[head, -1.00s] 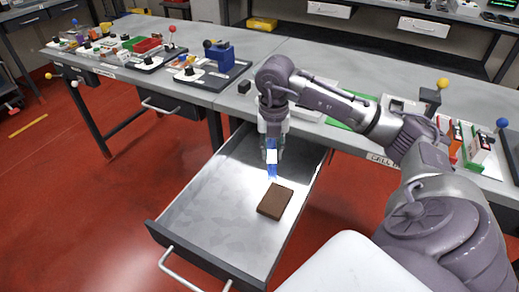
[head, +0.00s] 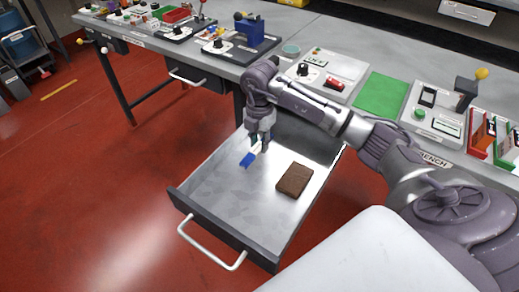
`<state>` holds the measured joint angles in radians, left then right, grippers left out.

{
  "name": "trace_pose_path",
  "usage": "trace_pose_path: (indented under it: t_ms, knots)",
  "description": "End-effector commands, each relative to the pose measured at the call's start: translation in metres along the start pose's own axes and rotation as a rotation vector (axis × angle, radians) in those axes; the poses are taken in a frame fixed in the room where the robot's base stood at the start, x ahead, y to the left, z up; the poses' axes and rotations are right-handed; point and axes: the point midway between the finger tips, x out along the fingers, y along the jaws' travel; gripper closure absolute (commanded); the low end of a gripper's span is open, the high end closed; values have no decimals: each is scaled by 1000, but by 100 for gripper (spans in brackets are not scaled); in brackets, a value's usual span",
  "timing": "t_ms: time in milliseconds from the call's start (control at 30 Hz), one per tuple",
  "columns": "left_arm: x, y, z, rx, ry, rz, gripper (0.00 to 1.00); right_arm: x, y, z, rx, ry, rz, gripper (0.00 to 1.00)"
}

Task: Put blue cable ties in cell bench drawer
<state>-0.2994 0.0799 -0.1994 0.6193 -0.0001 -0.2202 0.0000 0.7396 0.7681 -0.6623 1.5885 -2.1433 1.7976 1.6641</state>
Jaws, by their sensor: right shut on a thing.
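The drawer (head: 215,213) under the bench is pulled open, and its floor shows. My right gripper (head: 259,143) points down over the drawer's back left part. It is shut on the blue cable ties (head: 247,159), a small blue bundle with a white band that hangs below the fingers. The ties look above or close to the drawer floor; I cannot tell whether they touch it. My left gripper is not in view.
A brown block (head: 293,181) lies in the drawer to the right of the ties. The bench top above the drawer carries a green mat (head: 381,98), a white device (head: 432,121) and red bins (head: 484,134). The drawer's left and front floor is clear.

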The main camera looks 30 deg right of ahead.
Motion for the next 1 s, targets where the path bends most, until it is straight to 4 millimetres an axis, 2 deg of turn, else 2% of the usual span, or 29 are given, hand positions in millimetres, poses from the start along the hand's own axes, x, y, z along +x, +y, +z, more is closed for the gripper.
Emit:
trace_pose_path:
  t_ms: [133, 367, 733, 767, 800, 900, 1000]
  knots:
    - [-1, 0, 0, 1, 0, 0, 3, 9, 2, -1, 0, 1, -1, 100]
    - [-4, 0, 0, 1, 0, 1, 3, 40, 1, -1, -1, 1, -2, 100]
    - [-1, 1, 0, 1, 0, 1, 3, 46, 1, -1, -1, -1, 0, 100]
    - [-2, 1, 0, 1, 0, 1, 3, 44, 1, -1, -1, -1, 0, 70]
    - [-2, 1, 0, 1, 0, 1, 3, 44, 1, -1, -1, -1, 0, 63]
    - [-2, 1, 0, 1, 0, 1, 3, 44, 1, -1, -1, -1, 0, 50]
    - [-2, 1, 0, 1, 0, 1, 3, 44, 1, -1, -1, 0, 0, 50]
